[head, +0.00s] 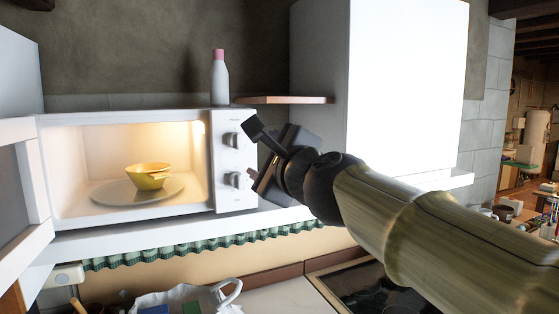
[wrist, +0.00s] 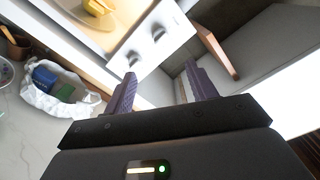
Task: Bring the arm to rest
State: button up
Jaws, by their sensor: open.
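My gripper (head: 252,155) is at the end of my raised arm, in front of the right side of the microwave (head: 226,201) in the head view. In the wrist view my gripper (wrist: 158,88) shows two separated fingers with nothing between them. The microwave is lit inside and its door (head: 20,190) stands open to the left. A yellow bowl (head: 150,180) sits on the glass turntable (head: 106,193) inside; it also shows at the top of the wrist view (wrist: 97,7).
A bottle with a pink cap (head: 220,80) stands on the microwave. A wooden shelf (head: 285,100) and a white cabinet (head: 405,80) are to the right. Below are a dark cooktop (head: 375,285) and a white bag (wrist: 62,97) with things in it.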

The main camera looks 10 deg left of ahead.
jog(key=w+d+f+n+g+h, duration=0.1)
jog(key=d+f+n+g+h, duration=0.25)
jog(key=f, duration=0.95)
jog(key=w+d+f+n+g+h, duration=0.15)
jog(key=d+f+n, duration=0.45)
jog(key=f, duration=0.7)
jog(key=s+d+f+n+g+h, duration=0.1)
jog(key=s+d+f+n+g, duration=0.1)
jog(key=s+d+f, duration=0.3)
jog(key=s+d+f+n+g+h, duration=0.2)
jog(key=s+d+f, duration=0.3)
jog(key=f, duration=0.5)
jog(key=s+d+f+n+g+h, duration=0.1)
jog(key=s+d+f+n+g, duration=0.2)
jog(key=s+d+f, duration=0.3)
notch_tip(320, 180, down, 2)
jog(key=shift+n+h, duration=0.4)
jog(key=shift+n, duration=0.15)
jog(key=shift+w, duration=0.1)
